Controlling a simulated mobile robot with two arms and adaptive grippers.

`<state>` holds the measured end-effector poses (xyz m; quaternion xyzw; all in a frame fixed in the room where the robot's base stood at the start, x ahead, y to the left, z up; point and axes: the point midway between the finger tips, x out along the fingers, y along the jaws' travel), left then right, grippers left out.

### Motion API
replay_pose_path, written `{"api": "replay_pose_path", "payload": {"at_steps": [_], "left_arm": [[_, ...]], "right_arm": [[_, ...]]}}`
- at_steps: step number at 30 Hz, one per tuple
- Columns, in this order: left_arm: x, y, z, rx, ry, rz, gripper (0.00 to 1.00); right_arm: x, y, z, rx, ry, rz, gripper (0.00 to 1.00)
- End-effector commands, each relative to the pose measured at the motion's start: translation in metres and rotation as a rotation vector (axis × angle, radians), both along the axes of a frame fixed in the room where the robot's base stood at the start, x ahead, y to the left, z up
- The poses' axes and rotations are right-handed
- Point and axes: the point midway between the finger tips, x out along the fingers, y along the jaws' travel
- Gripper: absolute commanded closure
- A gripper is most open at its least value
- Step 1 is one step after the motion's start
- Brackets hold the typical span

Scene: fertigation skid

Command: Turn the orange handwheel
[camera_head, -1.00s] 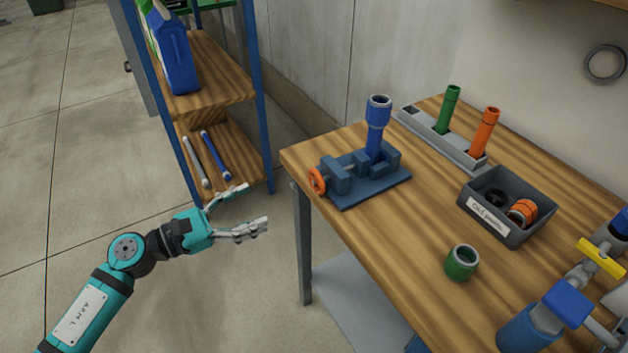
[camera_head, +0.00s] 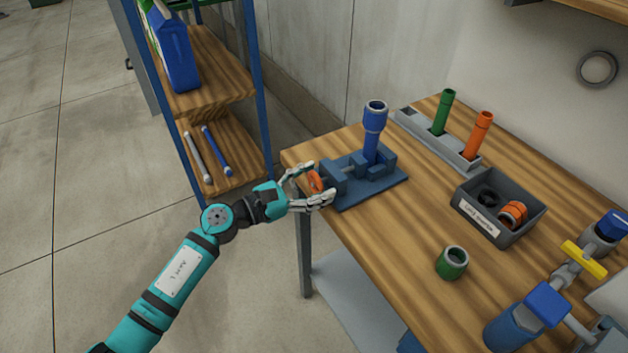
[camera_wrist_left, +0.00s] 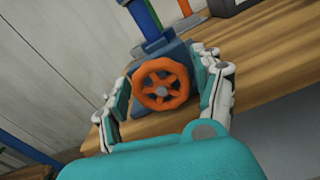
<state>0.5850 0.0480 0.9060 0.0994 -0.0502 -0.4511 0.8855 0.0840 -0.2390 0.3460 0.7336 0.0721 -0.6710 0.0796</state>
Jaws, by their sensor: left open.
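The orange handwheel (camera_head: 315,181) is on the left end of a blue vise (camera_head: 366,185) at the near left corner of the workbench. A blue cylinder (camera_head: 374,130) stands upright in the vise. My left gripper (camera_head: 318,184) is open, with its fingers on either side of the handwheel. In the left wrist view the spoked handwheel (camera_wrist_left: 161,84) faces the camera between the two spread fingers (camera_wrist_left: 165,95). I cannot tell whether the fingers touch its rim. My right gripper is not in view.
The wooden workbench (camera_head: 400,240) holds a grey holder (camera_head: 415,128) with green and orange cylinders, a dark labelled bin (camera_head: 490,222), a green ring-shaped piece (camera_head: 452,262) and blue pipework with a yellow handle (camera_head: 584,260). A blue-framed shelf (camera_head: 215,90) stands at left. Open floor lies left of the bench.

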Motion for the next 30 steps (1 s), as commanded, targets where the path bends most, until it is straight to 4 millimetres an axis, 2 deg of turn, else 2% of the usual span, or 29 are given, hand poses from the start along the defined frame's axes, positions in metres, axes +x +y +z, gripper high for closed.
{"api": "replay_pose_path", "payload": {"at_steps": [4, 14, 22, 30], "left_arm": [[0.0, 0.0001, -0.0001, 0.0, 0.0, 0.0, 0.32], [-0.0003, 0.0003, -0.0001, 0.0, 0.0, 0.0, 0.75], [0.0, 0.0007, 0.0001, -0.021, 0.028, 0.0, 0.75], [0.0008, 0.0013, 0.0005, -0.111, 0.154, -0.001, 0.75]], "right_arm": [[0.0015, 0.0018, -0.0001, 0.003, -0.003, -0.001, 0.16], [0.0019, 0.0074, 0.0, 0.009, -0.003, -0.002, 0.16], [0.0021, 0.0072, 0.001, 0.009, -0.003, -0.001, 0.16], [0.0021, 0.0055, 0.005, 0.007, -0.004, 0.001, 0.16]]}}
